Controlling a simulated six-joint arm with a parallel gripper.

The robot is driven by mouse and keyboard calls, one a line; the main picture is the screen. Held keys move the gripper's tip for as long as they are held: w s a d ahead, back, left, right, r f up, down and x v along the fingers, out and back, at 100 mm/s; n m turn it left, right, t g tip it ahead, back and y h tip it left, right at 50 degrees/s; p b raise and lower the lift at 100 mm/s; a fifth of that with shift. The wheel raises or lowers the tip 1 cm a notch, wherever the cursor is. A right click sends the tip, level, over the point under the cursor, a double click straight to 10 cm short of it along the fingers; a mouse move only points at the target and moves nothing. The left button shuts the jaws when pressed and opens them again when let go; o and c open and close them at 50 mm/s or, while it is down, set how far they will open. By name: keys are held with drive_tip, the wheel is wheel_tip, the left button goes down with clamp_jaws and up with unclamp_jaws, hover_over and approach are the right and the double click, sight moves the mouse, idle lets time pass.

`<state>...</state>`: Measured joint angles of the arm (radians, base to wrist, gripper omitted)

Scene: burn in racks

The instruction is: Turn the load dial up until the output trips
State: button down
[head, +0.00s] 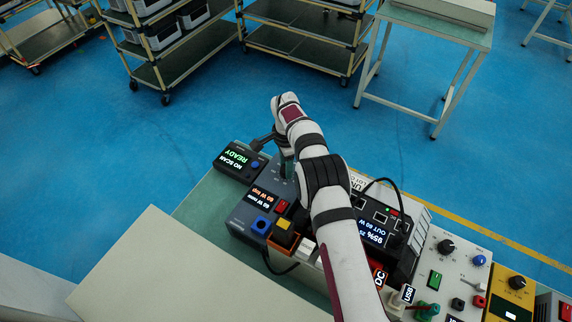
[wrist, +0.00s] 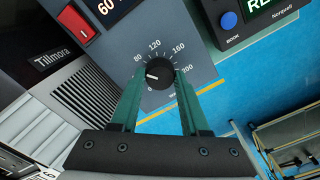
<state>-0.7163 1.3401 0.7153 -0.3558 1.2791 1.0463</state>
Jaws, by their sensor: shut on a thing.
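The load dial (wrist: 160,73) is a round black knob on a grey panel with a scale marked from 0 to 200. Its white pointer mark faces left in the wrist view, between the 0 and 80 marks. My gripper (wrist: 157,76) has its green fingers closed on both sides of the knob. In the head view my gripper (head: 286,168) is over the far end of the grey load box (head: 241,214), and my arm hides the dial. The power unit (head: 373,234) has a lit screen that reads 95% and OUT 60 W.
A scanner box (head: 238,160) reading READY stands left of the load box. A red switch (wrist: 75,25) is near the dial. An orange box with a yellow button (head: 283,234), cables and instrument panels (head: 455,262) crowd the bench. Shelving carts stand beyond open blue floor.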

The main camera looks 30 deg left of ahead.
drive_tip(key=shift+m, duration=1.1)
drive_tip(key=shift+c, duration=2)
unclamp_jaws()
wheel_tip(320, 180, up, 16)
drive_tip(key=shift+f, duration=0.1)
